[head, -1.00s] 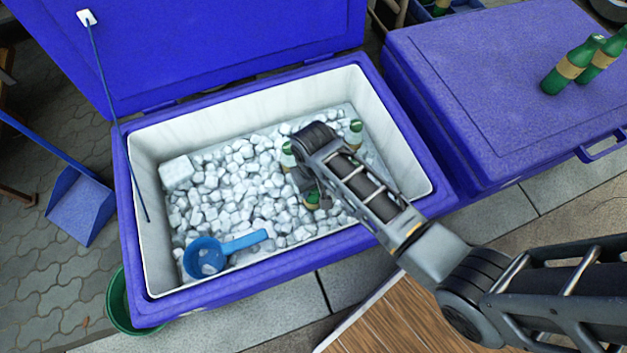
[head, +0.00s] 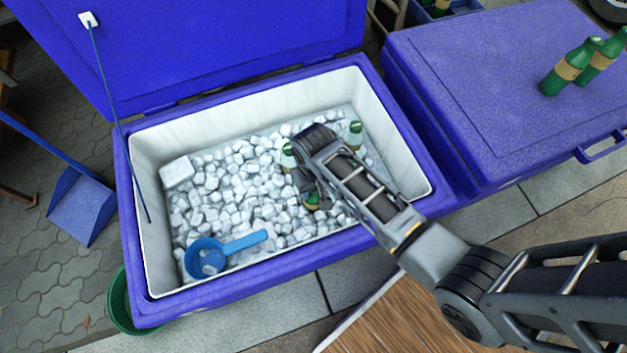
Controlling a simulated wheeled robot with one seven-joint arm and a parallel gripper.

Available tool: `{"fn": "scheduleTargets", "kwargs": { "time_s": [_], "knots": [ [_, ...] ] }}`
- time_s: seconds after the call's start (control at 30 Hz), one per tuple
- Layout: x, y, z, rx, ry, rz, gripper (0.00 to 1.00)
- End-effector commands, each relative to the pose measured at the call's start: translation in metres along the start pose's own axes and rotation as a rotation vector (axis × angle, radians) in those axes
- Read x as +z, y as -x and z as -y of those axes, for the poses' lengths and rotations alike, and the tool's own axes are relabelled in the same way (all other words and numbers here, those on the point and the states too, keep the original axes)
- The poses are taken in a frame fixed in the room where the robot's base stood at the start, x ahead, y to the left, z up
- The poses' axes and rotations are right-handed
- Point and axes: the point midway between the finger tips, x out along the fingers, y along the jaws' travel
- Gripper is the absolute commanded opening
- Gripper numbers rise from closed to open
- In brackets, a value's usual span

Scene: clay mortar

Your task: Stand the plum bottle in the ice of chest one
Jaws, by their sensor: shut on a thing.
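The open blue chest (head: 262,292) has a white lining and holds a bed of ice cubes (head: 232,185). My gripper (head: 310,195) is low over the right part of the ice, pointing down and partly hidden by my wrist. It is shut on a green bottle (head: 313,203), of which only a small part shows beneath it. I cannot read a label that marks it as plum, and I cannot tell how deep its base sits. Two more green bottles stand in the ice, one just left of my wrist (head: 288,157) and one to its right (head: 355,133).
A blue scoop (head: 228,252) lies on the ice at the front left, and a white block (head: 177,172) at the back left. A closed blue chest (head: 480,90) on the right carries two green bottles (head: 571,68). The raised lid (head: 210,45) stands behind.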

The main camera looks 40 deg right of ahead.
Motion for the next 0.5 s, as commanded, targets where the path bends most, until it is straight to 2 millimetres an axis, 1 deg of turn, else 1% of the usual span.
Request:
{"fn": "scheduleTargets", "kwargs": {
  "time_s": [0.5],
  "knots": [
    [-0.0004, -0.0065, 0.0001, 0.000, 0.000, -0.001, 0.15]
  ]
}}
